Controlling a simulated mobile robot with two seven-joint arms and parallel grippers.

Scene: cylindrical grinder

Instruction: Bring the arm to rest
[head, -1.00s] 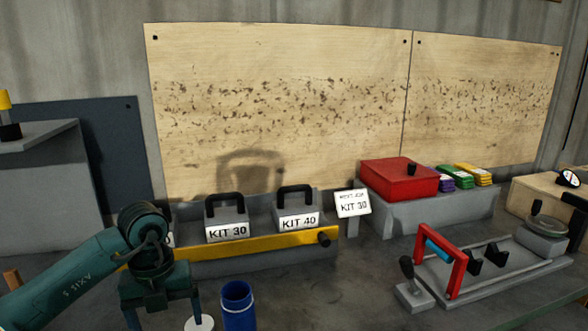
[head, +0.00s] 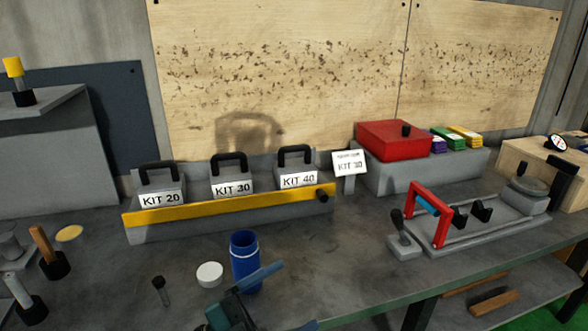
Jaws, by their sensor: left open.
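My left gripper (head: 288,296) shows at the bottom centre of the head view, with its fingers apart and nothing visible between them. One blue-grey finger reaches up and right, in front of the lower part of a blue cup-like container (head: 244,256). I cannot tell whether it touches the container. Most of my left arm is below the picture edge. My right gripper is not in view.
A white disc (head: 209,274) and a small dark knobbed tool (head: 160,290) lie nearby. Behind are KIT 20 (head: 160,190), KIT 30 (head: 232,178) and KIT 40 (head: 297,170) on a yellow-fronted rack (head: 230,211). A red-handled fixture (head: 440,218) stands right. The bench centre-right is clear.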

